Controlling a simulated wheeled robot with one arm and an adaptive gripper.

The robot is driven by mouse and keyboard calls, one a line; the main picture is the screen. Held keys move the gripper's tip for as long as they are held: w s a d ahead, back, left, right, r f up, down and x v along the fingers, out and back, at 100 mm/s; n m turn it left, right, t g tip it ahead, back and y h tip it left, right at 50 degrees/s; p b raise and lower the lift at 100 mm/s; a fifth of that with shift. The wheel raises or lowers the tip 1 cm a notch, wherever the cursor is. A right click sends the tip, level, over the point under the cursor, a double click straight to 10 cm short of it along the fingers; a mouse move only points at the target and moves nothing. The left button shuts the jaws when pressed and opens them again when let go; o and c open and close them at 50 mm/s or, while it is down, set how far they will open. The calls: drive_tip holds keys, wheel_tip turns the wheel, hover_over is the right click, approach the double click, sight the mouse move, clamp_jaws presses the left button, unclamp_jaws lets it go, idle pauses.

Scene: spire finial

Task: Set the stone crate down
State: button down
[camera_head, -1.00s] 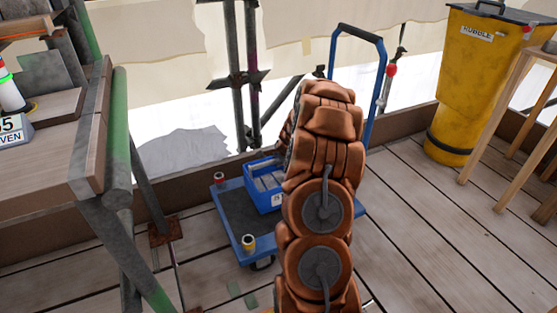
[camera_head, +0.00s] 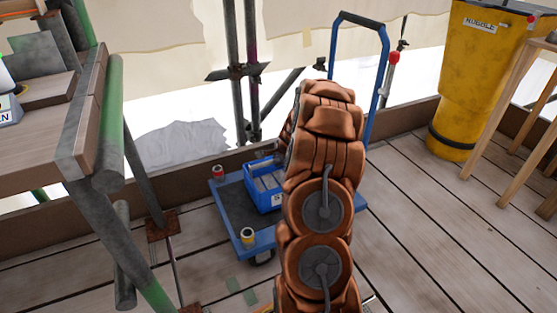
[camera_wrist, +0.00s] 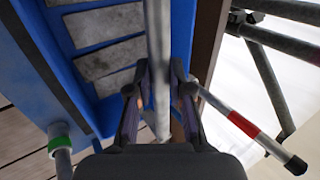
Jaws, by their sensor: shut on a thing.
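The stone crate (camera_head: 263,196) is a small blue box with grey stone slabs inside, partly hidden behind my arm in the head view. It appears over the dark deck of a blue trolley (camera_head: 237,207); I cannot tell whether it touches the deck. In the wrist view the slabs (camera_wrist: 107,58) lie between blue walls. My gripper (camera_wrist: 160,78) is shut on the crate's grey bar handle (camera_wrist: 158,35), which runs between its fingers.
A wooden bench on scaffold poles (camera_head: 110,140) stands left. A yellow rubble bin (camera_head: 470,80) and wooden table legs stand right. Plank floor lies clear at front right.

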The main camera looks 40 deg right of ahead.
drive_tip(key=shift+f, duration=0.55)
idle(0.5)
drive_tip(key=c, duration=1)
unclamp_jaws()
drive_tip(key=shift+f, duration=0.1)
drive_tip(key=v, duration=1.2)
drive_tip(key=shift+s, duration=0.1)
